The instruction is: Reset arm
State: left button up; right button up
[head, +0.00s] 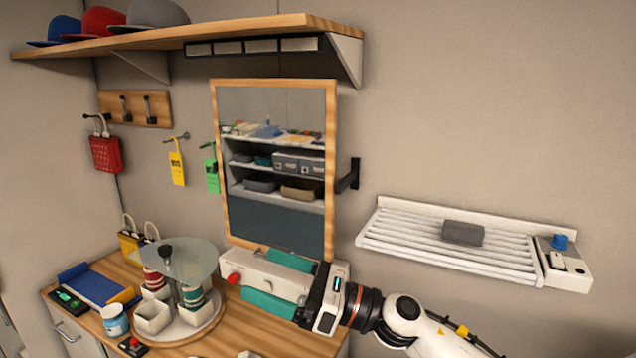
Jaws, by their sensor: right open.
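My right gripper (257,273) comes in from the lower right and points left over the wooden counter. Its two teal fingers are spread apart with nothing held between them. A white box with a red knob (234,279) shows behind and between the fingers; I cannot tell whether they touch it. My right arm (405,312) stretches back to the bottom right edge. My left gripper is not in view.
A round stand with a glass top (185,260) and white cups is left of the gripper. A wood-framed mirror (275,105) hangs behind. A white slatted rack (400,238) with a grey block (463,233) is at right. A wooden shelf (240,30) runs above.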

jog(key=s+d+f+n+t+h, duration=0.1)
jog(key=d+f+n+t+h, duration=0.7)
jog(key=n, duration=0.9)
jog(key=s+d+f+n+t+h, duration=0.1)
jog(key=d+f+n+t+h, duration=0.2)
jog(key=d+f+n+h, duration=1.15)
jog(key=s+d+f+m+g+y, duration=0.1)
jog(key=s+d+f+m+g, duration=0.2)
jog(key=s, duration=0.5)
jog(key=s+f+m+g, duration=0.2)
jog(key=s+f+g, duration=0.25)
jog(key=s, duration=0.35)
jog(key=s+d+f+m+g+y, duration=0.1)
jog(key=s+d+f+m+g, duration=0.15)
jog(key=s+f+g, duration=0.4)
jog(key=s+a+f+t+b, duration=0.15)
jog(key=f+b, duration=0.25)
jog(key=f, duration=1.2)
jog(key=s+d+f+b, duration=0.1)
jog(key=s+f+b, duration=0.15)
jog(key=f, duration=1.35)
jog(key=s+d+f+b, duration=0.1)
jog(key=s+f+b, duration=0.2)
jog(key=s+f, duration=0.4)
jog(key=s+d+f+g+b, duration=0.1)
jog(key=s+f+b, duration=0.2)
jog(key=s+f, duration=0.5)
notch_tip(320, 180, down, 6)
jog(key=shift+s+d+f, duration=0.15)
jog(key=shift+d+f, duration=0.05)
